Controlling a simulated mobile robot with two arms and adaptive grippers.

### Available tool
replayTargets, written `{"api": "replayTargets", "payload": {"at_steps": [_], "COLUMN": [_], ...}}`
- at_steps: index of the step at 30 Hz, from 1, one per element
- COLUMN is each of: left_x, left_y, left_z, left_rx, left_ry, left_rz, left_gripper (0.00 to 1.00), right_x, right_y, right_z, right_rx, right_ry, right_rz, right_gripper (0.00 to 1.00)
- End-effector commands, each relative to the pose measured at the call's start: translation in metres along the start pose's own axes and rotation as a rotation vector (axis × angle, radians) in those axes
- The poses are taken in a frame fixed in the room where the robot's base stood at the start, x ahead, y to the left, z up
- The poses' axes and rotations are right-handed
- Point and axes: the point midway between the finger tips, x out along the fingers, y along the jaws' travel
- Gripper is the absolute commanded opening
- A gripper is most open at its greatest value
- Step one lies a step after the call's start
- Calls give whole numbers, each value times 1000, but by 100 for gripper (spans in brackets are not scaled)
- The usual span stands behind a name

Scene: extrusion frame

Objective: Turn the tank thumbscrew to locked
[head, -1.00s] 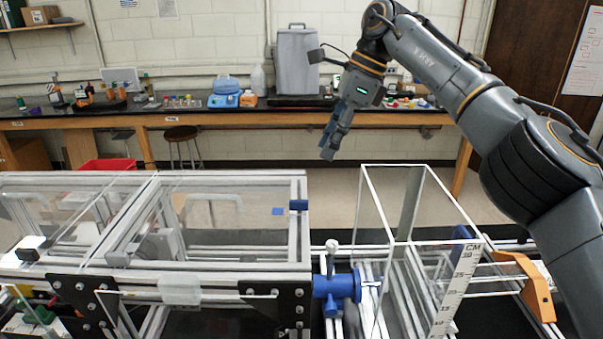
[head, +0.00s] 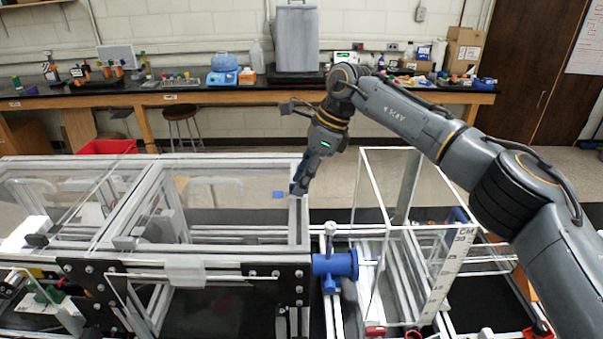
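The clear tank (head: 455,250) with a CM scale on its near right edge stands right of centre on the extrusion frame. A blue fitting (head: 338,264) with a pale upright knob (head: 330,230) sits left of the tank, between it and the lidded frame. I cannot tell for sure which part is the tank thumbscrew or how it is turned. My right gripper (head: 299,187) points down near the right corner of the lidded frame, above and left of the blue fitting and apart from it. Its fingers overlap in the view, so its opening is unclear. My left gripper is not in view.
The lidded extrusion frame (head: 222,240) with clear panels fills the left. Red parts (head: 375,331) show low by the tank. A bench (head: 190,97) with lab items and a stool (head: 181,114) stand behind.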

Motion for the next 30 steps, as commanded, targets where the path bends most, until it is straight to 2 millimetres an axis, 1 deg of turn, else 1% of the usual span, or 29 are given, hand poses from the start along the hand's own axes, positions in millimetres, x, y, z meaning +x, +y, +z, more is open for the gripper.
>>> {"api": "replayTargets", "payload": {"at_steps": [3, 9, 10, 12, 14, 15, 23, 26, 30], "left_x": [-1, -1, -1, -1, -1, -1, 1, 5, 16], "left_y": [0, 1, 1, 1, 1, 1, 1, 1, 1], "left_z": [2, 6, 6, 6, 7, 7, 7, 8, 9], "left_rx": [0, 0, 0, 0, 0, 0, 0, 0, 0], "left_ry": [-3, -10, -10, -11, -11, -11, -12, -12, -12], "left_rz": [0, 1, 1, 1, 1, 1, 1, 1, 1], "left_gripper": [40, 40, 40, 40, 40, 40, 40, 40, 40], "right_x": [3, 4, 4, 4, 4, 3, 4, 5, 6], "right_y": [0, 0, 0, 0, 0, 0, 0, 0, 0], "right_z": [0, 0, 0, 0, 0, 0, 0, -1, -2], "right_rx": [-1, -1, -1, -1, -1, -1, 4, 19, 69], "right_ry": [0, 0, 0, 0, 0, 0, 0, 0, 1], "right_rz": [0, 0, 0, 0, 0, 0, -3, -10, -32], "right_gripper": [34, 34, 30, 16, 3, 0, 0, 0, 0]}}
